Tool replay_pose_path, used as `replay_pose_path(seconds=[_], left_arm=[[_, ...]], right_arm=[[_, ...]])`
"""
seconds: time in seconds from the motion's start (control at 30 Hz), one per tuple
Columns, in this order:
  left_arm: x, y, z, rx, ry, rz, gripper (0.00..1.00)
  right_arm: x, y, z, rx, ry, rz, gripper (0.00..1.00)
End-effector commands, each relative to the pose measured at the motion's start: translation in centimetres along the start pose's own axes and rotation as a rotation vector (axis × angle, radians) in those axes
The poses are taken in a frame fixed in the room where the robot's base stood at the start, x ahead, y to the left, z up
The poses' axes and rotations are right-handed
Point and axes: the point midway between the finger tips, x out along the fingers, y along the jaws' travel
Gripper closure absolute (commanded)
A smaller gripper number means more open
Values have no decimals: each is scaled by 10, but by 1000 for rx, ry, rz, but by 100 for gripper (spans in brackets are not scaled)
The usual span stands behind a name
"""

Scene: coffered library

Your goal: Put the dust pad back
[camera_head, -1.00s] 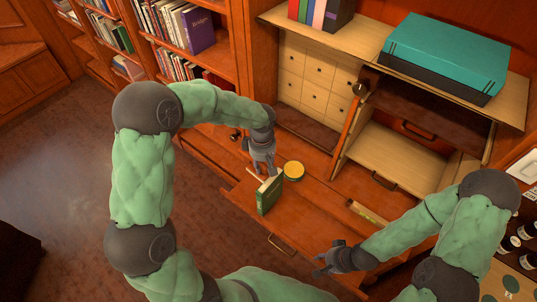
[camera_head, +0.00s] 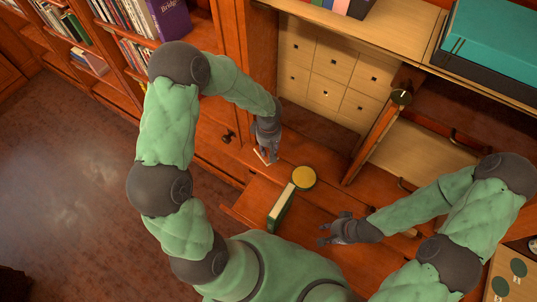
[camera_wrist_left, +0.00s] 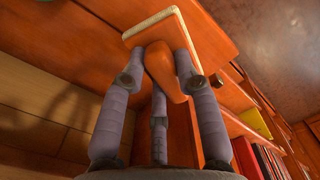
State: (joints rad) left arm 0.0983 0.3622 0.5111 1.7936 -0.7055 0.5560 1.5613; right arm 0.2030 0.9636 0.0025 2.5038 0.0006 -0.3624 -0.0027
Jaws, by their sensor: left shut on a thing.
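The dust pad (camera_wrist_left: 155,27) is in the left wrist view, a flat pale-edged pad with an orange wooden handle. My left gripper (camera_wrist_left: 165,72) is shut on its handle, with fingers on both sides. In the head view my left gripper (camera_head: 266,154) hangs near the left end of the desk, and only a pale edge of the dust pad (camera_head: 262,157) shows below its fingers. My right gripper (camera_head: 327,233) is open and empty over the desk's front, right of the green book.
Small drawers (camera_head: 320,80) and an open compartment (camera_head: 415,155) rise behind. A teal box (camera_head: 490,45) sits on the upper shelf. Bookshelves (camera_head: 95,45) are at left.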

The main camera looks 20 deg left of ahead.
Motion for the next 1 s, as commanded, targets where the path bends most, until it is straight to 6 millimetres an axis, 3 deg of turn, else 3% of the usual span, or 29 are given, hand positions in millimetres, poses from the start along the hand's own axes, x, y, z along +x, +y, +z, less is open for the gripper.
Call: replay_pose_path(seconds=[0.5,0.9,0.93,1.0], left_arm=[[52,0,0,-1,0,-1,95],[55,0,0,-1,1,1,95],[55,0,0,-1,1,0,66],[54,0,0,-1,0,0,46]], right_arm=[[10,4,-1,0,1,0,60],[14,5,-1,0,1,0,60],[14,5,-1,0,1,0,60],[14,5,-1,0,0,0,60]])
